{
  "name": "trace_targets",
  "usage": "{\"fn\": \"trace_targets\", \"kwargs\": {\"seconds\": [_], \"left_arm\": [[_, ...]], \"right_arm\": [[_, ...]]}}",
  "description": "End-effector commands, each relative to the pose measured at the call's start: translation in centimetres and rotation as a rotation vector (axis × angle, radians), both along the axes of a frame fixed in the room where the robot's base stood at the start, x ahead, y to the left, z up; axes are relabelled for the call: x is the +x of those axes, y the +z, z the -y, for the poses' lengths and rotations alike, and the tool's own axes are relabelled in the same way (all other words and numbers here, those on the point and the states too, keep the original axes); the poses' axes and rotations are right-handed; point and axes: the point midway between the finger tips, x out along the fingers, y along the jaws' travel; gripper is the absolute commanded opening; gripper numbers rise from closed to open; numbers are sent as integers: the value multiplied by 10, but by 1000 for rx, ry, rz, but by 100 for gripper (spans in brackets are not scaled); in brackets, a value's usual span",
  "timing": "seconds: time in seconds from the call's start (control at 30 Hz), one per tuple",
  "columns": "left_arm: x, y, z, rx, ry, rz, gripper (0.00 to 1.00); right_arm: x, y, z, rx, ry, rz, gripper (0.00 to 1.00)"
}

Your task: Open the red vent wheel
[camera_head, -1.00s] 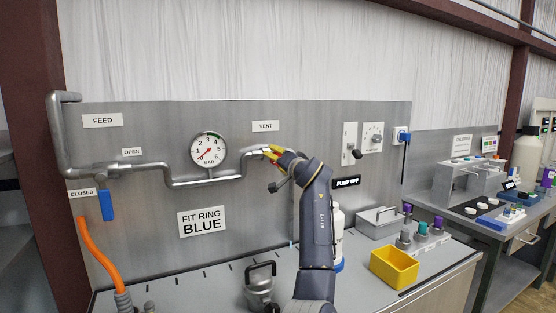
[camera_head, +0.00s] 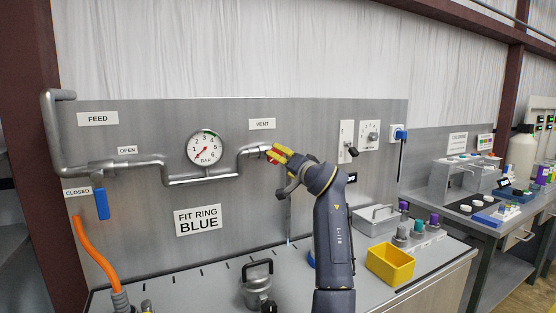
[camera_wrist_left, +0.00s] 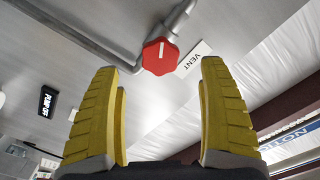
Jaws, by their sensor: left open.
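The red vent wheel (camera_wrist_left: 160,57) is on the pipe beside the VENT label in the left wrist view, with a white mark on its face. In the head view it is mostly hidden behind the yellow fingers of my left gripper (camera_head: 278,154). In the left wrist view my left gripper (camera_wrist_left: 163,110) is open and empty, one finger on each side. The wheel shows ahead of the gap between the fingertips; I see no contact. My right gripper is not in view.
The pipe (camera_head: 200,181) runs along the panel below a pressure gauge (camera_head: 206,148). A blue lever (camera_head: 101,204) hangs at left. A metal jug (camera_head: 257,290) and a yellow bin (camera_head: 390,264) stand on the bench. The bench between them is partly covered by my arm.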

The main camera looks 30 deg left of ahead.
Motion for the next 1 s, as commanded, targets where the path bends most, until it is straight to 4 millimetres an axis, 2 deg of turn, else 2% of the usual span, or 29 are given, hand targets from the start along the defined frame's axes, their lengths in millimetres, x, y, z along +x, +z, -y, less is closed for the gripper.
{"fn": "trace_targets", "kwargs": {"seconds": [0.2,0.4,1.0], "left_arm": [[-16,-1,25,-1,0,-1,77],[-24,0,37,-2,0,0,77],[-22,0,41,9,-8,1,77]], "right_arm": [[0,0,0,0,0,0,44],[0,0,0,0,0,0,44],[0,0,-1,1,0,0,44]]}}
